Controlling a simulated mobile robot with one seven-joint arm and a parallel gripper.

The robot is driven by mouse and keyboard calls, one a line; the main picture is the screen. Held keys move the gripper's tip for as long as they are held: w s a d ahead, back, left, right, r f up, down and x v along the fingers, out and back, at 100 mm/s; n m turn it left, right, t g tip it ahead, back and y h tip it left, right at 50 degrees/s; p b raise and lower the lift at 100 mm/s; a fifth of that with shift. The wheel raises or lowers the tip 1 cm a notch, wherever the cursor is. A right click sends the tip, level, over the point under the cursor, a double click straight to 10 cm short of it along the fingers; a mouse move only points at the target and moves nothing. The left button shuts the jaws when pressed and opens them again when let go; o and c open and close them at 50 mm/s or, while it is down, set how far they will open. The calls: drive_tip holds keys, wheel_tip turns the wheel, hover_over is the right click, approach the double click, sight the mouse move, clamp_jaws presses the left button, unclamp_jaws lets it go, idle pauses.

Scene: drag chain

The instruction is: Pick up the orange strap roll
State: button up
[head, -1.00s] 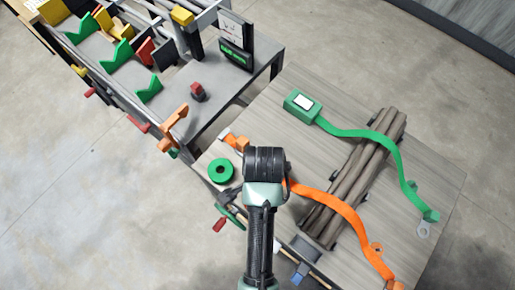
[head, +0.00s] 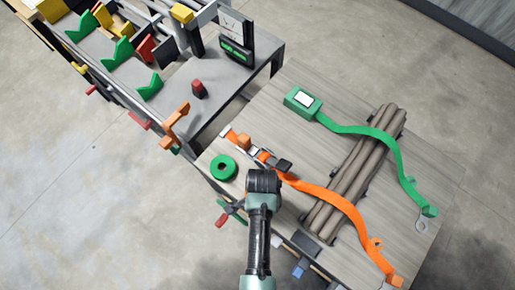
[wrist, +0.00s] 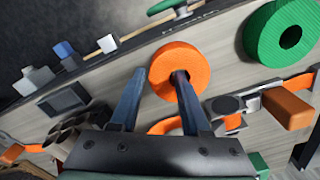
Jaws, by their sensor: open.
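The orange strap roll (wrist: 188,66), a thick ring with a dark centre hole, sits near the table edge in the wrist view. My gripper (wrist: 159,75) is open with nothing between its fingers. The right finger's tip overlaps the roll's hole; I cannot tell if it is inside it. The left finger's tip is just outside the roll's left rim. In the head view the roll is hidden by my arm, and my fingers do not show clearly. The orange strap (head: 332,196) runs from the ratchet buckle (head: 262,153) over the pipes; the buckle also shows in the wrist view (wrist: 235,105).
A green roll (head: 223,168) lies left of my arm and beside the orange roll in the wrist view (wrist: 288,36). A pipe bundle (head: 352,172) and green strap (head: 385,143) lie on the table (head: 290,92). A cluttered workbench (head: 188,70) stands at upper left.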

drive_tip(key=shift+f, duration=1.2)
drive_tip(key=shift+c, duration=0.2)
clamp_jaws()
